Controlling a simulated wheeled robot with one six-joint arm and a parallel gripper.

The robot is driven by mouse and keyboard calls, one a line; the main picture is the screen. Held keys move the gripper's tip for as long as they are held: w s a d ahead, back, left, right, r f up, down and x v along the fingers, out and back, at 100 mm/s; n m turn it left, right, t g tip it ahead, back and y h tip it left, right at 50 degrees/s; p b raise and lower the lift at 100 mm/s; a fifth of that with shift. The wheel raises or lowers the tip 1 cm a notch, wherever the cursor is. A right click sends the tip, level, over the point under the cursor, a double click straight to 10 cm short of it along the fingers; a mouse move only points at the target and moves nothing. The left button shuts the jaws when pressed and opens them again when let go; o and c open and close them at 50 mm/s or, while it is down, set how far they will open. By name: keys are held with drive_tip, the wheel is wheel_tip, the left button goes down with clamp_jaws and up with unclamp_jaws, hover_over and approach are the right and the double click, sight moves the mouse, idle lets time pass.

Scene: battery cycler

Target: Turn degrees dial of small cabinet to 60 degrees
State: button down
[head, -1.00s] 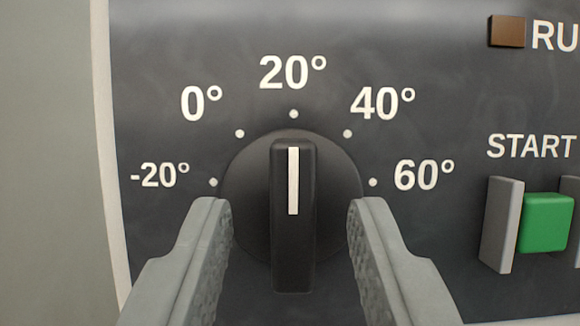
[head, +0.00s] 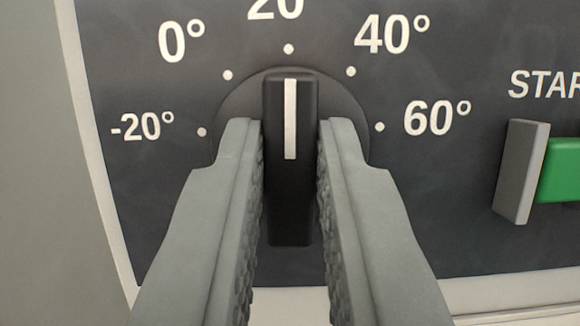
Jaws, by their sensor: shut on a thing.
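The degrees dial (head: 290,180) is a black round knob with a raised grip bar and a white pointer line. The pointer stands upright, at the 20 degree dot at the top. The 60° mark (head: 436,118) is on the right of the dial with a white dot beside it. My gripper (head: 290,135) has one grey finger on each side of the grip bar and is shut on it. The finger tips cover the lower sides of the round knob.
The dark panel also carries the -20°, 0° and 40° marks around the dial. A green START button (head: 560,170) with a grey guard (head: 522,171) stands to the right. The panel's pale edge (head: 95,150) runs down the left.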

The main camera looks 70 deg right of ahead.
drive_tip(key=shift+m, duration=0.3)
drive_tip(key=m+g, duration=0.2)
drive_tip(key=m, duration=0.2)
drive_tip(key=shift+w, duration=0.15)
drive_tip(key=m+g, duration=0.1)
drive_tip(key=m, duration=0.2)
drive_tip(key=m+g, duration=0.2)
drive_tip(key=m, duration=0.1)
drive_tip(key=shift+m, duration=0.3)
drive_tip(key=m+g+y, duration=0.1)
drive_tip(key=m+g, duration=0.1)
drive_tip(key=m, duration=0.2)
drive_tip(key=shift+w, duration=0.1)
drive_tip(key=shift+r+m+g+y, duration=0.1)
drive_tip(key=shift+m+g+y, duration=0.2)
drive_tip(key=shift+m, duration=0.85)
drive_tip(key=shift+m+g+y, duration=0.1)
drive_tip(key=shift+m+y, duration=0.3)
drive_tip(key=shift+m, duration=0.75)
drive_tip(key=c, duration=1.4)
unclamp_jaws()
